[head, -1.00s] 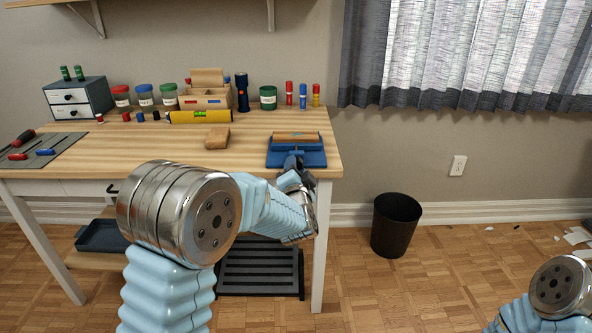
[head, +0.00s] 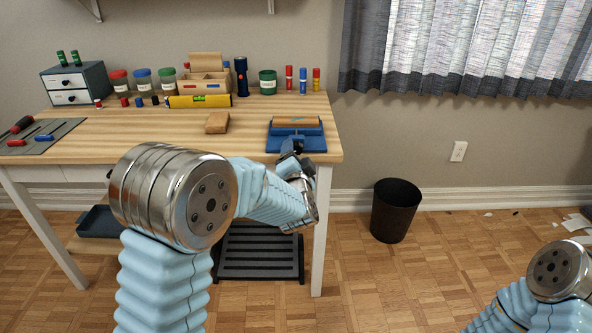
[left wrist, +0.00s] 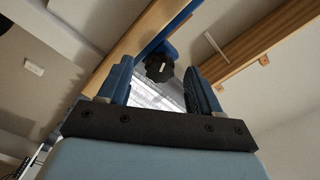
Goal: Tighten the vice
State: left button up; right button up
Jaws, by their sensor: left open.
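The blue vice (head: 312,144) stands at the desk's front right corner, with a wooden block (head: 296,122) between its jaws. Its dark round knob (left wrist: 160,68) shows in the left wrist view, framed by the fingers of my left gripper (left wrist: 158,82). The fingers are open, with a gap on either side of the knob; I cannot tell how deep it sits between them. In the head view my left gripper (head: 291,155) is at the vice's front, partly hidden by its own wrist. My right gripper is out of view; only part of that arm shows at lower right.
A loose wooden block (head: 217,123) lies left of the vice on the desk (head: 150,130). A yellow level (head: 200,101), jars, a flashlight (head: 242,77) and markers line the back. A black bin (head: 395,210) stands on the floor to the right.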

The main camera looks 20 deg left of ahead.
pick_arm(q)
jog(key=v, duration=1.2)
jog(key=shift+s+b, duration=0.35)
jog(key=shift+d, duration=0.15)
notch_tip(320, 180, down, 24)
jog(key=s+d+n+g+h, duration=0.1)
jog(key=s+n+g+h, duration=0.1)
jog(key=g+h, duration=0.4)
jog(key=s+d+f+n+g+h, duration=0.3)
jog(key=s+f+n+g, duration=0.4)
jog(key=s+f, duration=1.1)
jog(key=s+d+g, duration=0.1)
jog(key=s+g, duration=0.2)
jog(key=shift+f+g, duration=0.25)
jog(key=shift+g, duration=0.15)
